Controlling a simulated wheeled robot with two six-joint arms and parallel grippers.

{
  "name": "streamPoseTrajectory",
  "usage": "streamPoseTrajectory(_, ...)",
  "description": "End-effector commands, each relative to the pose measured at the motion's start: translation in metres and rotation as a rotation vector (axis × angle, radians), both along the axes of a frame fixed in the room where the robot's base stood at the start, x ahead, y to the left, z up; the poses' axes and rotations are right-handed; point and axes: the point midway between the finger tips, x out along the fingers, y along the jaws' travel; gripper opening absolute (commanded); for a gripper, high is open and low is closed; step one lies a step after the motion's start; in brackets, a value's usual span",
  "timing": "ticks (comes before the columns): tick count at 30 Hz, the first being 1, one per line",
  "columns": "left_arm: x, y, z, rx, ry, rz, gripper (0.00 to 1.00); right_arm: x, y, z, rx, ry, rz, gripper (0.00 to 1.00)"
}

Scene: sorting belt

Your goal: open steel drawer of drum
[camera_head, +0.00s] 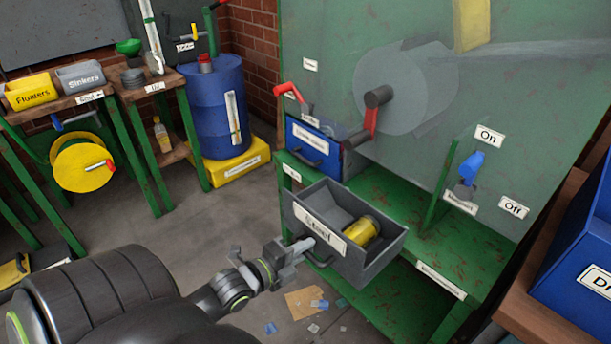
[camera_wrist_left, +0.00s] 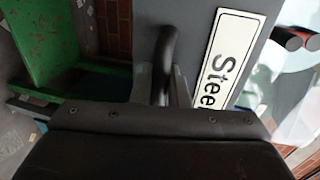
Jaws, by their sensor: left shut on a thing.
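The grey steel drawer (camera_head: 385,262) is pulled out from the green machine in the head view, its inside open to view. A yellow can-like object (camera_head: 361,231) lies in it at the right. A white label reading "Steel" is on its front; the label (camera_wrist_left: 222,60) also shows in the left wrist view. My left gripper (camera_head: 306,246) is at the drawer's front, shut on the dark bar handle (camera_head: 318,262). The handle (camera_wrist_left: 163,60) rises from between the fingers in the left wrist view. My right gripper is not in view.
A blue drawer (camera_head: 314,147) sits shut above, with a red crank (camera_head: 370,122) near it. A blue switch lever (camera_head: 471,166) stands at right between On and Off labels. Blue bin (camera_head: 580,250) at far right. Scraps (camera_head: 305,302) lie on the floor below.

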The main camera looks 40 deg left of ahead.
Motion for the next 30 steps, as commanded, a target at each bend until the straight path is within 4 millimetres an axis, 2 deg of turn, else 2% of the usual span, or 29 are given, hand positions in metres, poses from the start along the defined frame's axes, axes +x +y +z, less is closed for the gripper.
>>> streamPoseTrajectory(3,0.0,0.0,0.0,0.0,0.001,0.0,0.0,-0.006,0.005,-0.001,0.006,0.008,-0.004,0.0)
streamPoseTrajectory(4,0.0,0.0,0.0,0.0,0.001,0.0,0.15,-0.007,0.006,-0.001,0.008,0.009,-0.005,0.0)
streamPoseTrajectory(5,0.0,0.0,0.0,0.0,0.001,0.0,0.19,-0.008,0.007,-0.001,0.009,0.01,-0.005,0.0)
streamPoseTrajectory(19,-0.003,0.0,0.0,0.0,0.001,0.001,0.19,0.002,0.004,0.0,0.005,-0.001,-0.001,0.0)
streamPoseTrajectory(23,-0.016,0.002,0.003,0.003,0.005,0.002,0.19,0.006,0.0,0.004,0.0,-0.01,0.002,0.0)
streamPoseTrajectory(30,-0.059,0.005,0.014,0.002,0.007,0.001,0.19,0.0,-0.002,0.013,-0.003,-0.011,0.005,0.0)
